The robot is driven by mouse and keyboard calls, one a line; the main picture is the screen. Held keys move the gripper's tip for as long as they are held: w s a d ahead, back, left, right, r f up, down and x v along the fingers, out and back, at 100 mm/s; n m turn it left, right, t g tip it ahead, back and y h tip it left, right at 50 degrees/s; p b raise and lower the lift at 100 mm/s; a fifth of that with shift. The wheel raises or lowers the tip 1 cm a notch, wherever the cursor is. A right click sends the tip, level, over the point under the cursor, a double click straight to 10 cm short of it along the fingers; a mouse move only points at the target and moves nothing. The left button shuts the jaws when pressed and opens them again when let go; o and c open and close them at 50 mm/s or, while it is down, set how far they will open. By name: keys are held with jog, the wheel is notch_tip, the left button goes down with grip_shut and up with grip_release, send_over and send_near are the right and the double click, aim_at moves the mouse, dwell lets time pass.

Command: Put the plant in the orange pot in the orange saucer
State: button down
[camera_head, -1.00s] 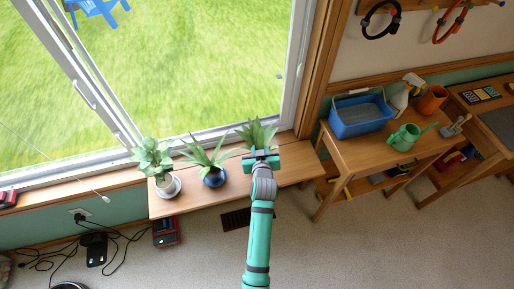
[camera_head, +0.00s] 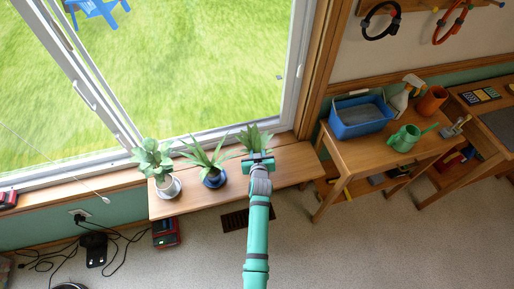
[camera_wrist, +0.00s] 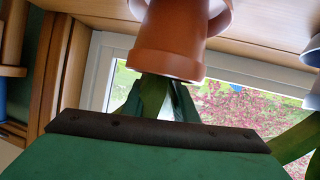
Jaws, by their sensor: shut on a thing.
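The plant in the orange pot stands at the right end of the row by the window. Its leaves (camera_head: 250,137) show in the head view, while my gripper (camera_head: 258,158) covers its pot. In the wrist view the orange pot (camera_wrist: 168,42) appears upside down, with its leaves (camera_wrist: 153,97) below the rim. My gripper (camera_wrist: 155,132) is shut on this plant. A wider orange rim, apparently the orange saucer (camera_wrist: 221,18), shows behind the pot's base at the top edge. I cannot tell whether pot and saucer touch.
On the wooden bench (camera_head: 195,202), a plant in a blue pot (camera_head: 214,178) and one in a white pot (camera_head: 164,181) stand to the left. The window is behind. A table (camera_head: 345,152) with a blue tub (camera_head: 357,125) is at right.

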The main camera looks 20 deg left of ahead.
jog(key=shift+f, duration=0.1)
jog(key=c, duration=1.4)
grip_release()
jog(key=s+d+r+m+h, duration=0.15)
jog(key=s+d, duration=0.35)
jog(key=s, duration=0.6)
jog(key=s+d+r+m+t+h, duration=0.15)
jog(key=s+d, duration=0.35)
jog(key=s, duration=0.5)
jog(key=s+d+r, duration=0.3)
jog(key=s+d, duration=0.2)
jog(key=s, duration=0.6)
jog(key=s+d+r+m+h, duration=0.1)
jog(key=s+d+r, duration=0.1)
jog(key=s+r, duration=0.4)
jog(key=s+d+r+m+t, duration=0.1)
jog(key=s+d+r, duration=0.1)
jog(key=s+r, duration=0.4)
jog(key=s, duration=0.2)
jog(key=shift+s+d+h, duration=0.3)
jog(key=shift+s+h, duration=0.05)
jog(key=shift+h, duration=0.05)
